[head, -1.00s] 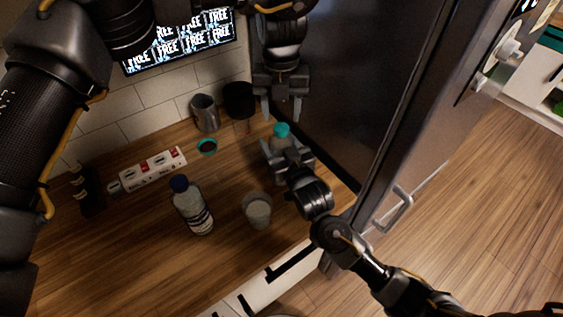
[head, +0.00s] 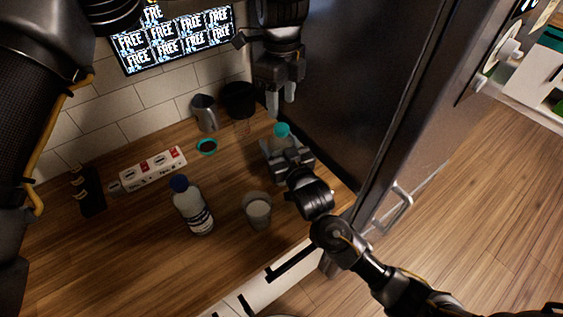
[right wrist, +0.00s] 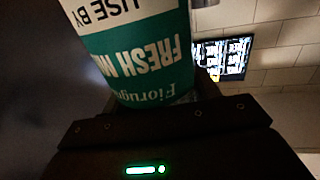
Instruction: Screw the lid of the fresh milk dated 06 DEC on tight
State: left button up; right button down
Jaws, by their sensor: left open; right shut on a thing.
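The fresh milk bottle with a teal lid (head: 282,130) stands on the wooden counter beside the dark cabinet side. My right gripper (head: 284,150) is shut on its body. In the right wrist view its teal and white label (right wrist: 140,55) reads "FRESH MILK" and "USE BY" upside down; the date is out of view. The lid appears to sit on the bottle's top; how tight it is cannot be told. My left gripper (head: 281,98) is open and empty, pointing down just above the lid, apart from it.
A blue-capped bottle (head: 193,207) and a glass (head: 257,211) stand on the counter's front part.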

aim_at(281, 127)
pick_arm(q)
jog(key=shift+f, duration=4)
jog(key=c, duration=1)
jog(key=shift+o, duration=0.2)
jog(key=m, duration=1)
